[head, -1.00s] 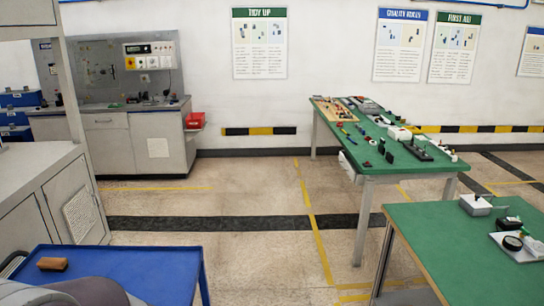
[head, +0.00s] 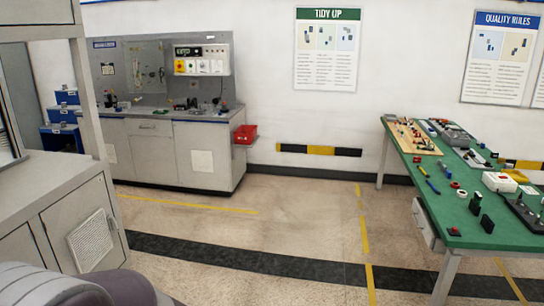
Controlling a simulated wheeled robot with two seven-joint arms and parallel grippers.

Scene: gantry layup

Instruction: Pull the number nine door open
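No door marked with a number nine can be made out. Plain grey cabinet doors show on the near left unit (head: 75,230), one of them with a white louvred vent (head: 91,241). More grey doors show on the workbench cabinet (head: 202,157) at the back left, and they look shut. Neither of my grippers is in the head view. A grey rounded part of my own body fills the bottom left corner.
A green-topped table (head: 455,205) with tools and small parts stands on the right. A red bin (head: 245,134) hangs on the workbench's side. Blue drawer boxes (head: 62,138) stand at the far left. The floor (head: 290,215) between is clear.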

